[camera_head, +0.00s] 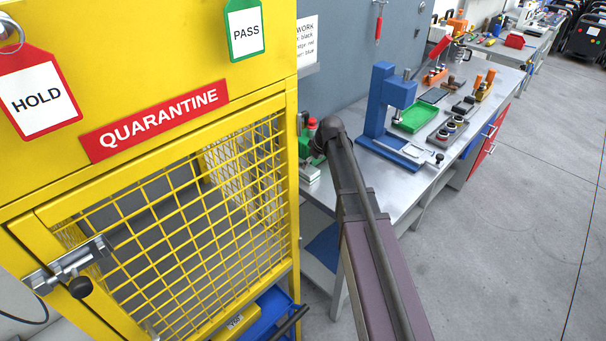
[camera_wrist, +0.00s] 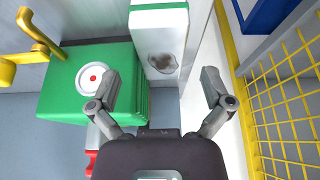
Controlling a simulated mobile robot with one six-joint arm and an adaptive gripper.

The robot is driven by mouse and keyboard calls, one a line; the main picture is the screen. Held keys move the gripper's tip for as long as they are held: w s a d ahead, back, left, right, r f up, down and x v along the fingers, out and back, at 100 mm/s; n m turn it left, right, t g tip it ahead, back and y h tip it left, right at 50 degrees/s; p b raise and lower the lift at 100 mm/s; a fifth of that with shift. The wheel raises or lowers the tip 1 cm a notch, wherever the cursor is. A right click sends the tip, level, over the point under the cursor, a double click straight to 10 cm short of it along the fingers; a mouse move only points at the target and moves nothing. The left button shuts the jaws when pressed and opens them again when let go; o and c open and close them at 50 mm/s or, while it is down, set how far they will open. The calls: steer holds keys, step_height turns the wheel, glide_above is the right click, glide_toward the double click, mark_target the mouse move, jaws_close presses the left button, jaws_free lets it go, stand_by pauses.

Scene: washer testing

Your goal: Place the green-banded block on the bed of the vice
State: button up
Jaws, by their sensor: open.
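A white block with green bands (camera_wrist: 160,38) is in the upper middle of the wrist view, with a dark, uneven grey patch on its face. My gripper (camera_wrist: 163,84) is open, its two fingers spread apart with nothing between the tips. The block lies ahead of the opening, roughly in line with it; I cannot tell how far below. In the head view, a pale and green piece (camera_head: 310,173) shows at the bench's near end and may be this block. My arm hides the gripper there. I cannot identify the vice or its bed with certainty.
A green box (camera_wrist: 70,105) with a white, red-centred disc stands left of the block. The yellow quarantine cage (camera_head: 200,190) is close on the left in the head view, its mesh (camera_wrist: 285,100) close right in the wrist view. A blue press (camera_head: 382,105) and green tray (camera_head: 415,118) stand farther along the bench.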

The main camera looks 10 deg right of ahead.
mark_target(308, 169)
steer(key=shift+f, duration=0.1)
stand_by(0.3)
steer(key=shift+b+x, duration=2.4)
steer(key=shift+x, duration=0.15)
steer(key=c, duration=1.1)
steer(key=shift+c, duration=0.2)
step_height(308, 169, up, 4)
steer(key=p, duration=0.3)
steer(key=shift+f+p, duration=0.15)
steer(key=shift+p, duration=0.2)
steer(key=s+r+p, duration=0.1)
steer(key=s, duration=1.5)
steer(key=shift+r, duration=0.2)
steer(key=shift+d, duration=0.1)
